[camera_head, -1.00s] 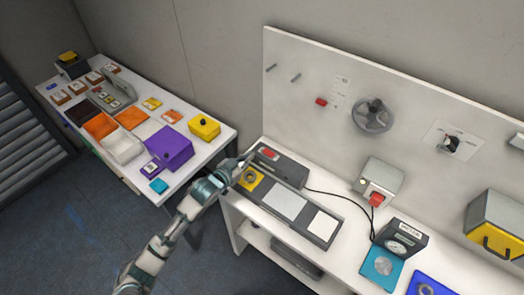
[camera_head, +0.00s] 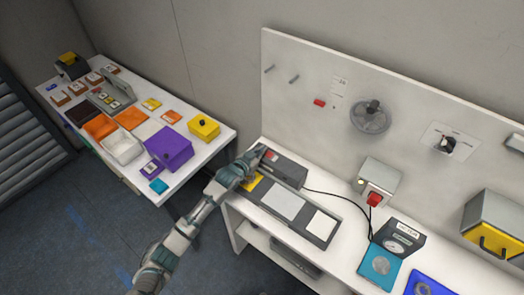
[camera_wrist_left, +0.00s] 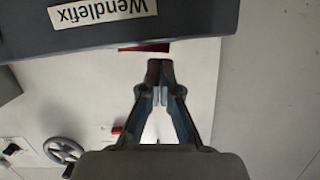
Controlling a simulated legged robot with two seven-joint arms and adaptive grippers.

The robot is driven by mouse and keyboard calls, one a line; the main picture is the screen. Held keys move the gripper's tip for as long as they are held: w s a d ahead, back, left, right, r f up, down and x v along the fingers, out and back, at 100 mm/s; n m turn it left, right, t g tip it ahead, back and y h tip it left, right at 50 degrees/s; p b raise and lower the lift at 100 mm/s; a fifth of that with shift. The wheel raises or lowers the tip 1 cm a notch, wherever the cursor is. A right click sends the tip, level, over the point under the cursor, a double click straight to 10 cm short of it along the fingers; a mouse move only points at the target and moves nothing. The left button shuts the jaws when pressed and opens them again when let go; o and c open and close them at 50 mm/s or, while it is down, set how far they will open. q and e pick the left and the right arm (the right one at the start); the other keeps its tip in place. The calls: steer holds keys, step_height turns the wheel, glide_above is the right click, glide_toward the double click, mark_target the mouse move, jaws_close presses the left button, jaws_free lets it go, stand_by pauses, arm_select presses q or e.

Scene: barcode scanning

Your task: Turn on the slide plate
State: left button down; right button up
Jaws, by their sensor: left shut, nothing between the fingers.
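The slide plate device (camera_head: 290,206) is a long grey unit on the right bench, with white panels and a yellow panel (camera_head: 256,182) at its left end. A dark grey box (camera_head: 287,169) with a red part (camera_head: 270,155) on top stands behind the yellow panel. My left gripper (camera_head: 259,152) is shut and empty, beside the red part and partly covering the yellow panel. In the left wrist view the closed fingertips (camera_wrist_left: 160,68) lie just below a dark grey block labelled "Wendlefix" (camera_wrist_left: 103,13), close to a red edge (camera_wrist_left: 146,47). Contact cannot be told.
A white pegboard wall (camera_head: 300,120) with a handwheel (camera_head: 370,116) rises behind the bench. A grey box with a red knob (camera_head: 374,199) and a black meter (camera_head: 400,237) stand to the right. The left table (camera_head: 210,160) holds a purple box (camera_head: 169,150), a yellow box and trays.

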arm_select(q)
steer(key=shift+a+f, duration=0.15)
steer(key=shift+f, duration=0.25)
